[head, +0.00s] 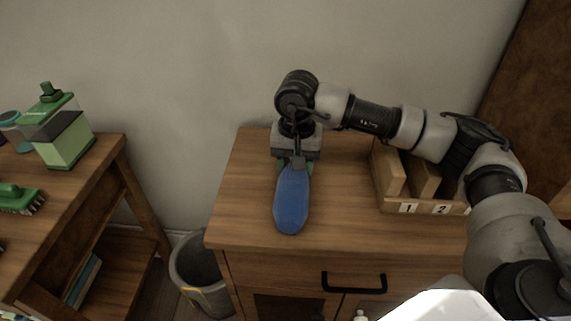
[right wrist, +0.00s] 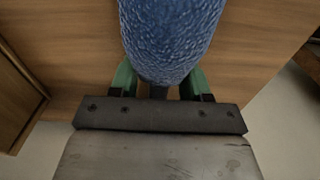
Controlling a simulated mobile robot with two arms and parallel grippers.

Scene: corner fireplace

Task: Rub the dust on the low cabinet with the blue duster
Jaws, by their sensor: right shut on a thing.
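The blue duster (head: 291,200) is over the top of the low wooden cabinet (head: 345,228), near its left side. My right gripper (head: 296,164) is shut on the duster's handle end, and the blue head points toward the cabinet's front edge. In the right wrist view the fuzzy blue head (right wrist: 170,35) fills the upper middle, with the green-sided fingers (right wrist: 160,88) on either side of the dark handle. I cannot tell whether the head touches the cabinet top. No dust can be made out on the visible wood. My left gripper is not in view.
A wooden box with numbered slots (head: 422,207) stands on the cabinet's right part. A grey bin (head: 190,262) is on the floor left of the cabinet. A wooden table (head: 85,185) at left holds a green container (head: 64,140) and a green brush (head: 18,198).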

